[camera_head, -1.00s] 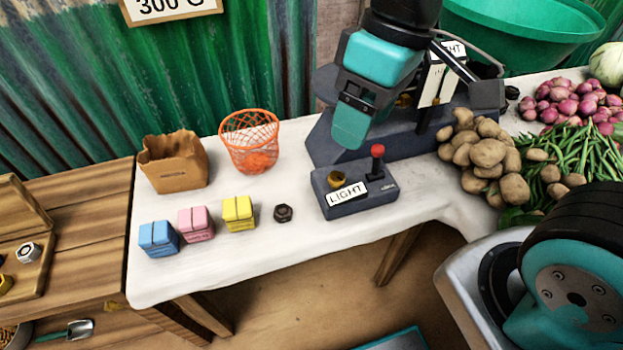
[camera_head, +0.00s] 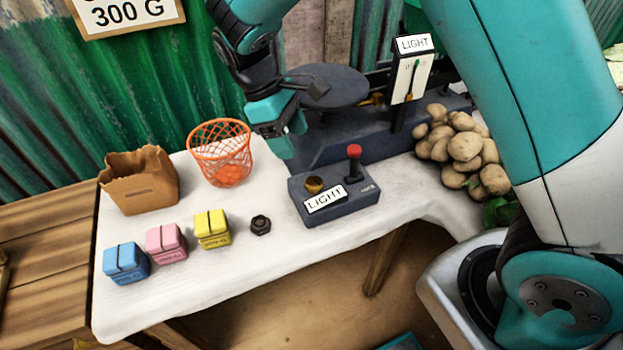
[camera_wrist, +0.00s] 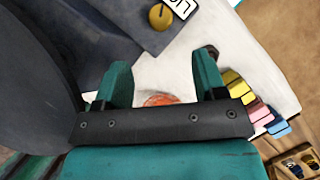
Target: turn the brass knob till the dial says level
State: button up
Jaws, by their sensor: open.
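The brass knob (camera_head: 314,184) sits on top of a dark control box (camera_head: 340,204) with a LIGHT label on its front. The knob also shows at the top of the wrist view (camera_wrist: 160,17), beyond my fingertips. The dial (camera_head: 403,80) is a white upright plate with a green mark and a pointer on the balance (camera_head: 350,143); the sign above it (camera_head: 415,43) reads LIGHT. My gripper (camera_head: 288,138) is open and empty, above and to the left of the knob, apart from it. Its two teal fingers show in the wrist view (camera_wrist: 163,75).
A red-topped lever (camera_head: 354,152) stands beside the knob. An orange net basket (camera_head: 220,155) is left of my gripper. A dark nut (camera_head: 260,225) and yellow (camera_head: 212,230), pink (camera_head: 166,243) and blue (camera_head: 126,262) blocks lie in front. Potatoes (camera_head: 465,147) lie right.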

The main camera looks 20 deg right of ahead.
aim_at(313, 181)
jog(key=x, duration=1.1)
